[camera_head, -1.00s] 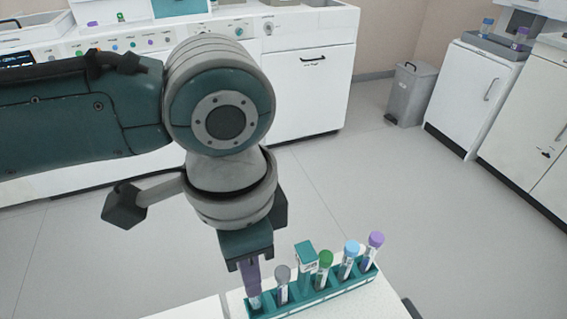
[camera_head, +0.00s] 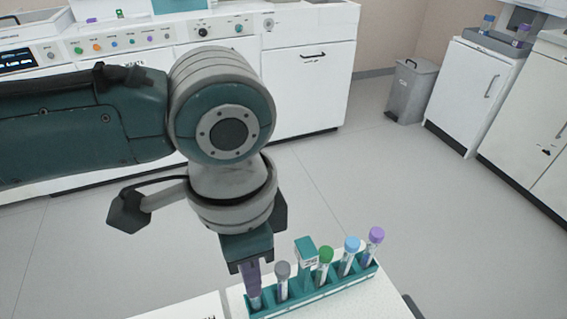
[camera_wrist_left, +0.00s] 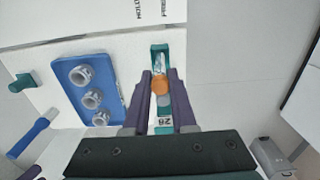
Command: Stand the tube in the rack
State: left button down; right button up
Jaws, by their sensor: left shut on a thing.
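My left gripper (camera_head: 254,298) points down at the left end of the teal rack (camera_head: 318,293). Its purple fingers are shut on a tube whose orange cap (camera_wrist_left: 160,86) shows between the fingertips in the wrist view. In the head view the fingers hide most of this tube, so I cannot tell whether its lower end is seated in the end slot. The rack also shows beneath the fingers in the wrist view (camera_wrist_left: 160,47). My right gripper is not in view.
Tubes with grey (camera_head: 283,269), green (camera_head: 325,255), light blue (camera_head: 351,243) and purple (camera_head: 376,235) caps stand in the rack, close to the gripper's right. A blue tray (camera_wrist_left: 78,72) with grey round sockets lies beside the rack. The white table (camera_head: 345,304) ends just beyond the rack.

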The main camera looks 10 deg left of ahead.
pick_arm(q)
jog(key=shift+f, duration=0.2)
jog(key=shift+f, duration=0.35)
jog(key=c, duration=0.7)
grip_release()
jog(key=shift+o, duration=0.2)
notch_tip(320, 180, up, 10)
jog(key=shift+f+p, duration=0.1)
jog(key=shift+p, duration=0.75)
